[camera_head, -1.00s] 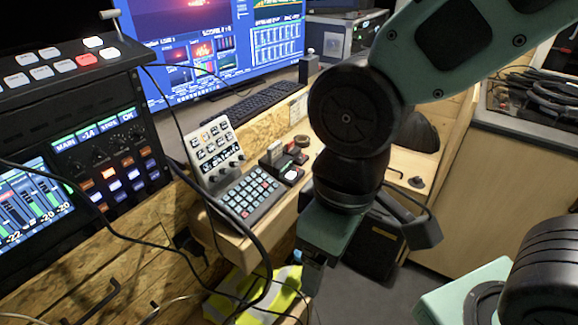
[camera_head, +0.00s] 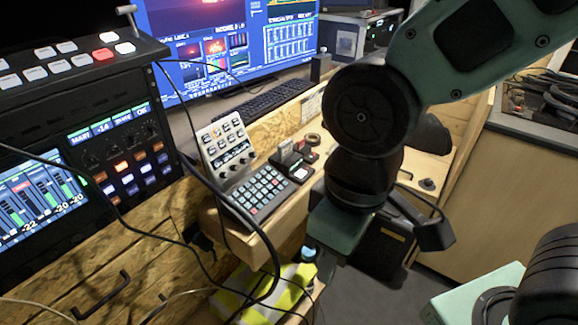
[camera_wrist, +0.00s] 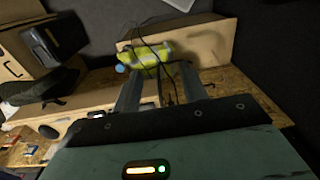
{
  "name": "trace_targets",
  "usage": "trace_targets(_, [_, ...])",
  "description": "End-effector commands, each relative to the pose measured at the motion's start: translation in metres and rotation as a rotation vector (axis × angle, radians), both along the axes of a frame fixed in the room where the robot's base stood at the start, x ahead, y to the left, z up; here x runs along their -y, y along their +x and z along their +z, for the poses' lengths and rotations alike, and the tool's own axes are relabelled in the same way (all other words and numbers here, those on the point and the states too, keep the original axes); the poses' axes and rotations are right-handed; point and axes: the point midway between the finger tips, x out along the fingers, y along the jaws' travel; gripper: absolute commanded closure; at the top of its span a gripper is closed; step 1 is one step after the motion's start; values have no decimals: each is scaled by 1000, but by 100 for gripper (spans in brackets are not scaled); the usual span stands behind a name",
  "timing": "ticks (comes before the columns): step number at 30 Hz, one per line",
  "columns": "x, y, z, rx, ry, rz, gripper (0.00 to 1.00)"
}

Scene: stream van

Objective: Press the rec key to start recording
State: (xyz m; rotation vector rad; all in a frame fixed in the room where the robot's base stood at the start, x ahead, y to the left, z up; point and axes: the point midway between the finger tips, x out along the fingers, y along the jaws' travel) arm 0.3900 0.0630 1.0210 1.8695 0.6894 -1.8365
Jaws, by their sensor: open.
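No rec label is legible in either view. A red key (camera_head: 103,54) sits among white keys on top of the console (camera_head: 60,70) at upper left. An orange-lit key (camera_head: 122,167) is in the console's front button rows. A keypad (camera_head: 262,192) with many small keys and a tilted panel of pale keys (camera_head: 228,140) stand on the wooden desk. My gripper (camera_head: 328,262) hangs low, right of the keypad and apart from all these keys. In the wrist view my gripper (camera_wrist: 160,92) is open and empty, its fingers spread.
A yellow high-vis vest (camera_head: 270,290) lies below the desk edge; it also shows beyond my fingers in the wrist view (camera_wrist: 150,58). Black cables (camera_head: 190,120) hang before the console and keypad. A computer keyboard (camera_head: 265,105) and a monitor (camera_head: 230,45) are behind.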

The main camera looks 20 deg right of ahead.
Motion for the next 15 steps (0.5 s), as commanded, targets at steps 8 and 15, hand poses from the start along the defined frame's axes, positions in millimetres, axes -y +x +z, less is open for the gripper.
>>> trace_targets(8, [0,0,0,0,0,0,100])
trace_targets(15, [0,0,0,0,0,0,100])
